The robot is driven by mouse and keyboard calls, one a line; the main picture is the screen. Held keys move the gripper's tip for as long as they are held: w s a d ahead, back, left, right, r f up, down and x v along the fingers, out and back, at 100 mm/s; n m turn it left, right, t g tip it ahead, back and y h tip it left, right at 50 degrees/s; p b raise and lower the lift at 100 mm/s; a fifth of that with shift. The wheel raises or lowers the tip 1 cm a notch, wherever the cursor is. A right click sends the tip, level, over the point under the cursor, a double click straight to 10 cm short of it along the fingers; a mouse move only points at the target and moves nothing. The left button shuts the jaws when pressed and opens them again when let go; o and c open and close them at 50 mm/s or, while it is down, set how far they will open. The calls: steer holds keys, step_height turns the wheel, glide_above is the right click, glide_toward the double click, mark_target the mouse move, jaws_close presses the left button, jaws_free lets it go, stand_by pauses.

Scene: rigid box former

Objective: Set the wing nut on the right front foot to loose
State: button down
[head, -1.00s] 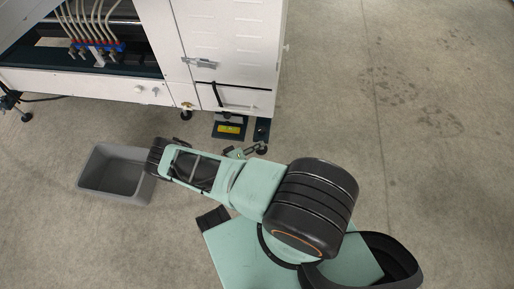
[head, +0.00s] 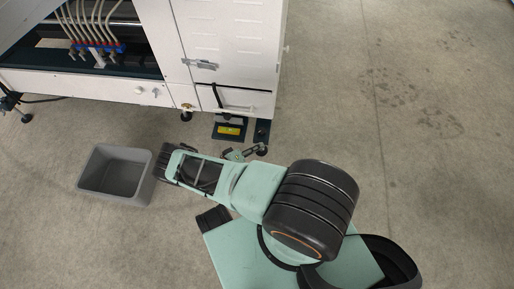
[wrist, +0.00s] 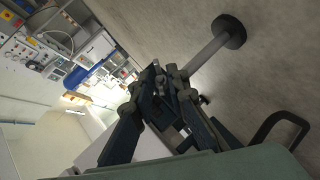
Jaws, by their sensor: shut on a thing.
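The right front foot (head: 262,151) stands under the right front corner of the white machine in the head view. In the wrist view the foot (wrist: 230,33) shows as a round dark pad on a grey stem. My gripper (head: 236,154) is low beside this foot. In the wrist view my gripper's fingertips (wrist: 167,76) are closed together at the other end of the stem from the pad. They are shut on the wing nut, which is mostly hidden between them, so its setting cannot be read.
The white machine (head: 235,48) stands over the foot. A grey open bin (head: 148,183) stands on the floor left of my arm. The floor to the right is clear.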

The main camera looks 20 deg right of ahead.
stand_by(0.3)
steer(key=c, duration=2.2)
jaws_free()
steer(key=shift+o, duration=0.2)
steer(key=v, duration=1.2)
steer(key=shift+w+a+f, duration=0.1)
steer(key=shift+a, duration=0.05)
